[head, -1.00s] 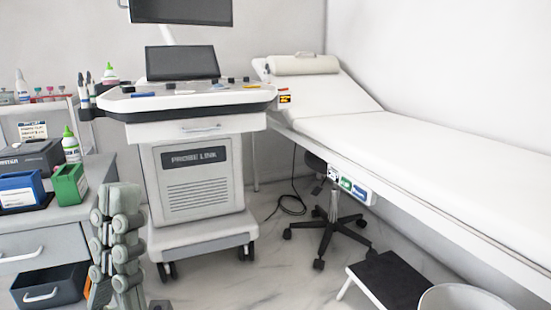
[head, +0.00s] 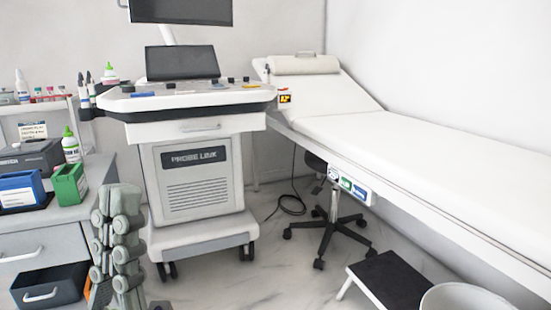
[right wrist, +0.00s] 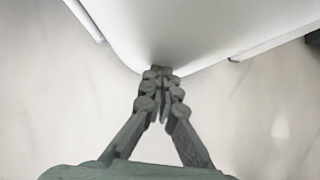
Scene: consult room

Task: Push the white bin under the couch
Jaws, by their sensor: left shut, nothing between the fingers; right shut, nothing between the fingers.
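The white bin (head: 468,299) is at the bottom right of the head view, cut off by the lower edge, so only its upper part shows. The white couch (head: 420,150) runs along the right wall, its long side behind the bin in the picture. In the right wrist view my right gripper (right wrist: 161,72) is shut and empty, its tips at the lower edge of a white curved surface, seemingly the bin (right wrist: 200,30). I cannot tell whether they touch. It is not visible in the head view. My left gripper (head: 118,245) is shut and empty, in front of the drawer cabinet.
A black-topped step stool (head: 390,280) stands just left of the bin. A wheeled stool base (head: 330,228) is beside the couch. The ultrasound cart (head: 195,180) stands center left. The grey cabinet (head: 40,240) has an open lower drawer. Marble floor (head: 270,270) is clear between.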

